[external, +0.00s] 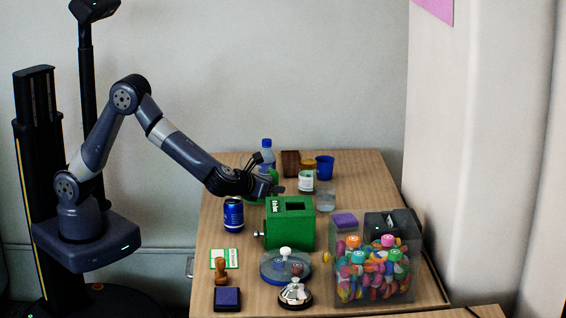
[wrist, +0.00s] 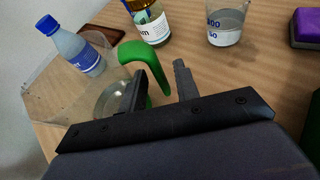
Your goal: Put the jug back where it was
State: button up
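The clear jug (wrist: 48,98) with a green handle (wrist: 146,56) stands on the wooden table at the left of the wrist view. In the external view my gripper mostly hides it, and only green bits show around the fingers. My gripper (wrist: 157,82) is open, with one dark finger on each side of the handle's curve. The handle lies in or just beyond the gap; I cannot tell whether either finger touches it. In the external view my gripper (external: 274,189) is low over the table, behind the green box.
A green box (external: 290,228) stands in front, with a blue can (external: 233,215) to its left. A water bottle (external: 267,152), a labelled jar (external: 307,182), a blue cup (external: 324,166) and a glass beaker (external: 326,200) stand close behind. A clear candy bin (external: 345,290) fills the front right.

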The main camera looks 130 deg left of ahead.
jog(key=d+r, duration=0.2)
jog(key=d, duration=0.1)
jog(key=shift+r, duration=0.15)
notch_tip(320, 180, up, 6)
jog(key=p, duration=0.1)
jog(key=shift+o, duration=0.3)
jog(key=shift+a, duration=0.1)
